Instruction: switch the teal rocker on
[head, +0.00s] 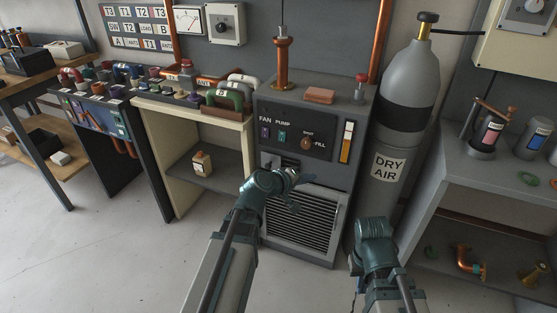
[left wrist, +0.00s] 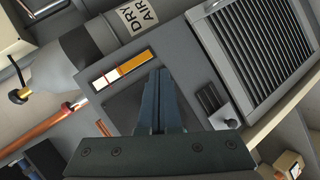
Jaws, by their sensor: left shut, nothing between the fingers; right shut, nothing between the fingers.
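The teal rocker (head: 282,136) sits under the word PUMP on the dark front panel of the grey cabinet (head: 312,88). It is too small to tell which way it is tipped. My left gripper (head: 312,179) is shut and empty, in front of the cabinet, below and to the right of the rocker. In the left wrist view its closed fingers (left wrist: 160,101) point at the panel and no rocker shows; the gripper covers part of the panel. My right gripper (head: 355,293) is low at the bottom, well away from the rocker, mostly hidden by its own arm.
A purple rocker (head: 265,131) is close on the left of the teal one. A round FILL knob (head: 306,143) and a yellow gauge (head: 347,141) are on its right. A louvred grille (head: 305,221) lies below. A gas cylinder (head: 409,95) stands beside the cabinet.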

